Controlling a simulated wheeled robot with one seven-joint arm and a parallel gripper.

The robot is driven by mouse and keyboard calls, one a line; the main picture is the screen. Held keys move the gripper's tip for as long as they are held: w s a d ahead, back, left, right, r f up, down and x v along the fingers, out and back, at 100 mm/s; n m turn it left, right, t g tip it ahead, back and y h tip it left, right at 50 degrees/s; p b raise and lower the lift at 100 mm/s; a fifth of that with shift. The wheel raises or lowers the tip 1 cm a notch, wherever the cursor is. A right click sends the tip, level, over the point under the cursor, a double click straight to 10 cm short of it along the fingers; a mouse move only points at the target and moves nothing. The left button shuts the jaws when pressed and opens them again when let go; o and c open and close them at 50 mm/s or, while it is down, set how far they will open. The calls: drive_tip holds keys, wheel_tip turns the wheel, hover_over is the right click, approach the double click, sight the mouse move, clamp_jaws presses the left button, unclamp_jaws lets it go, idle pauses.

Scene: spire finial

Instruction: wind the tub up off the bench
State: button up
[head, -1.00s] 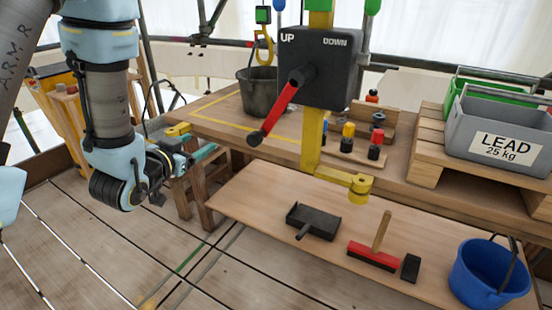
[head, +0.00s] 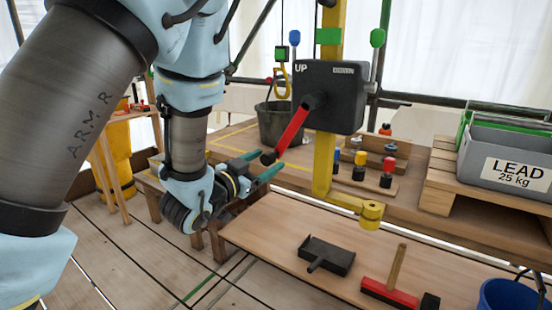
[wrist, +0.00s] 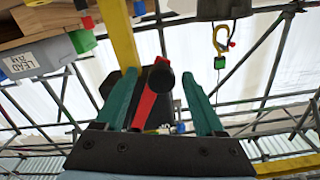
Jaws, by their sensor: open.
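The dark tub (head: 277,126) stands on the bench (head: 238,139) behind the winch. A yellow hook (head: 282,82) hangs over it; I cannot tell whether the two are joined. The black winch box (head: 345,95), marked UP and DOWN, sits on a yellow post. Its red crank arm (head: 293,131) slants down left to a black knob (head: 268,158). My gripper (head: 264,164) is open, its teal fingers at the knob. In the wrist view the knob (wrist: 161,79) shows between the open fingers; I cannot tell whether they touch it.
A grey LEAD crate (head: 510,150) sits on a pallet at right. Several coloured pegs (head: 360,165) stand on the bench beyond the post.

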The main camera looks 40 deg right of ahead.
sight(276, 155)
drive_tip(key=shift+p+x, duration=0.45)
drive_tip(key=shift+x, duration=2.05)
drive_tip(key=shift+r, duration=0.1)
clamp_jaws()
